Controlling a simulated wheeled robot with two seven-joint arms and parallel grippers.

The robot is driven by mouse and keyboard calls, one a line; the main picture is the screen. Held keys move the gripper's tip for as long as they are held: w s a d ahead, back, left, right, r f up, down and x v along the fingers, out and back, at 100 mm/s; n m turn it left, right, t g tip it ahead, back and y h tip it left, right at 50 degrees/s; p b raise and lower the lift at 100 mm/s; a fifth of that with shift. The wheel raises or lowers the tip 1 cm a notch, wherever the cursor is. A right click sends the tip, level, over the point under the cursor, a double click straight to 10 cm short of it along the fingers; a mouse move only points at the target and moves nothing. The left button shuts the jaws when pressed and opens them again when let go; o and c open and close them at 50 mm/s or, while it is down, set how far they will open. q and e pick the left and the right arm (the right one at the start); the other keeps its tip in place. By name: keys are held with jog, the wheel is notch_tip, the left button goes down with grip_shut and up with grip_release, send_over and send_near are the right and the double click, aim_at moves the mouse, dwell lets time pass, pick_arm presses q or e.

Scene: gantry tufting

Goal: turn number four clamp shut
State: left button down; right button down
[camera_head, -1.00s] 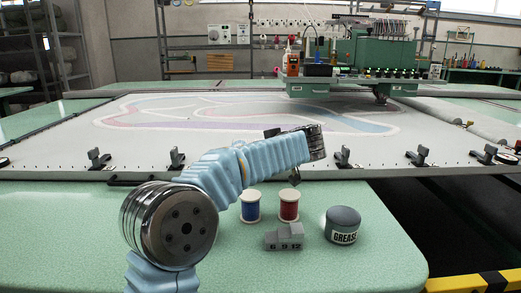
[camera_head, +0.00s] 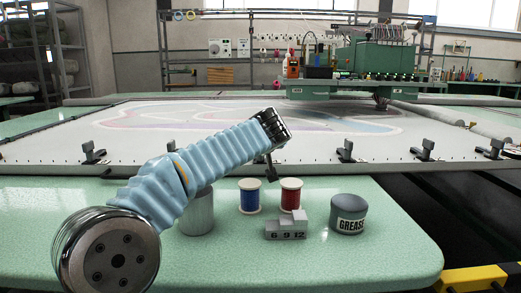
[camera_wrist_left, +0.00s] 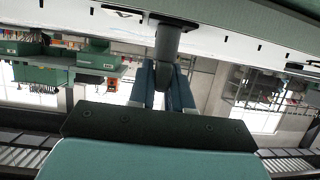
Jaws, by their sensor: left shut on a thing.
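A row of dark clamps runs along the near edge of the tufting frame (camera_head: 140,165). Clamps show at the left (camera_head: 92,153) and to the right of my arm (camera_head: 345,151), (camera_head: 424,149), (camera_head: 492,148). My left arm reaches across the middle, and its wrist hides part of the row in the head view. In the left wrist view my left gripper (camera_wrist_left: 167,88) is shut on a dark clamp handle (camera_wrist_left: 172,40), which stands between its blue-grey fingers. The clamp's number cannot be read. My right gripper is out of view.
On the green table (camera_head: 380,255) stand a blue spool (camera_head: 250,197), a red spool (camera_head: 291,195), a grey stepped block (camera_head: 287,228), a grease tin (camera_head: 348,215) and a grey can (camera_head: 197,215). The green tufting head (camera_head: 375,60) is far back.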

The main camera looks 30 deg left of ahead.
pick_arm(q)
jog(key=shift+m+h, duration=0.3)
jog(key=shift+m, duration=0.1)
jog(key=c, duration=1.1)
grip_release()
jog(key=shift+c, duration=0.2)
jog(key=b+v, duration=0.1)
jog(key=v, duration=1.3)
jog(key=shift+f+b, duration=0.2)
jog(key=shift+b, duration=0.1)
jog(key=shift+s+a, duration=0.1)
